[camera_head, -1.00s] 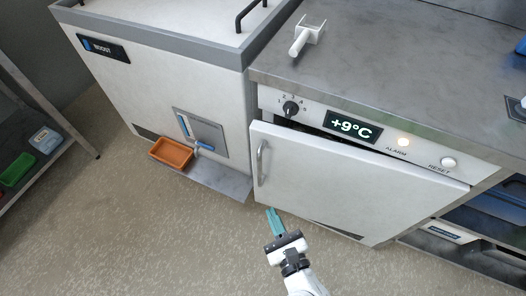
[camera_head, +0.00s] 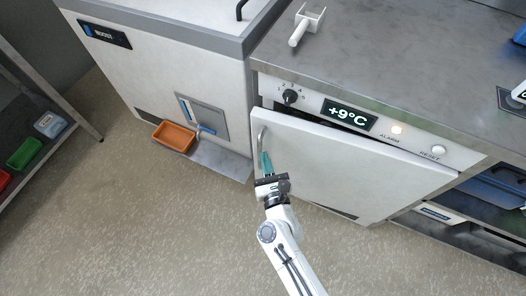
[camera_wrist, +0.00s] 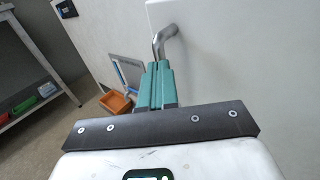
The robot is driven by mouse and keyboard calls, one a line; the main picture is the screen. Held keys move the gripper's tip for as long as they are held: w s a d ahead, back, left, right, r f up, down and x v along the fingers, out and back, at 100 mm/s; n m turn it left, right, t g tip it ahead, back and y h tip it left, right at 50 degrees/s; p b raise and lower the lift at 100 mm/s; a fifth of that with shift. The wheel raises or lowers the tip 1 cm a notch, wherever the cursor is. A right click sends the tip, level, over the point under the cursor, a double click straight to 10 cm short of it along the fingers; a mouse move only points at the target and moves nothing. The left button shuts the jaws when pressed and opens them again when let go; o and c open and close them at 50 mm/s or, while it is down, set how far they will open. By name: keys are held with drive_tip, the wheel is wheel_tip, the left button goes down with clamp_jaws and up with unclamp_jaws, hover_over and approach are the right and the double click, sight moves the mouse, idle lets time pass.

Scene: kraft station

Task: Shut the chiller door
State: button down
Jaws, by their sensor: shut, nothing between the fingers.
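The white chiller door (camera_head: 330,170) stands slightly ajar, with a dark gap along its top edge below the control panel. Its metal bar handle (camera_head: 262,142) is at the door's left side; the handle also shows in the wrist view (camera_wrist: 164,40). My gripper (camera_head: 265,160) has its teal fingers shut and empty, in front of the door's left edge at the handle's lower part. In the wrist view the fingertips (camera_wrist: 157,68) overlap the lower part of the handle; I cannot tell whether they touch it.
The panel display (camera_head: 349,115) reads +9°C, beside a lit alarm lamp (camera_head: 396,130). A white cabinet (camera_head: 165,80) stands to the left, with an orange tray (camera_head: 174,137) at its base. Open floor (camera_head: 150,230) lies in front. A shelf rack (camera_head: 50,120) is at far left.

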sight(269, 132)
drive_tip(key=shift+x, duration=1.35)
drive_tip(key=shift+m+h, duration=0.5)
drive_tip(key=shift+h, duration=0.2)
drive_tip(key=w, duration=0.3)
drive_tip(key=w+b, duration=0.1)
drive_tip(key=w, duration=0.1)
drive_tip(key=shift+w+d, duration=0.15)
drive_tip(key=shift+d, duration=0.25)
drive_tip(key=shift+w+d+r+t+h, duration=0.2)
drive_tip(key=shift+w+r+t+h, duration=0.1)
drive_tip(key=shift+w, duration=0.1)
drive_tip(key=shift+d, duration=0.1)
drive_tip(key=shift+w, duration=0.1)
drive_tip(key=shift+d+f, duration=0.1)
drive_tip(key=shift+f, duration=0.05)
drive_tip(key=shift+s, duration=0.35)
drive_tip(key=a+p+v, duration=0.1)
drive_tip(key=v, duration=1)
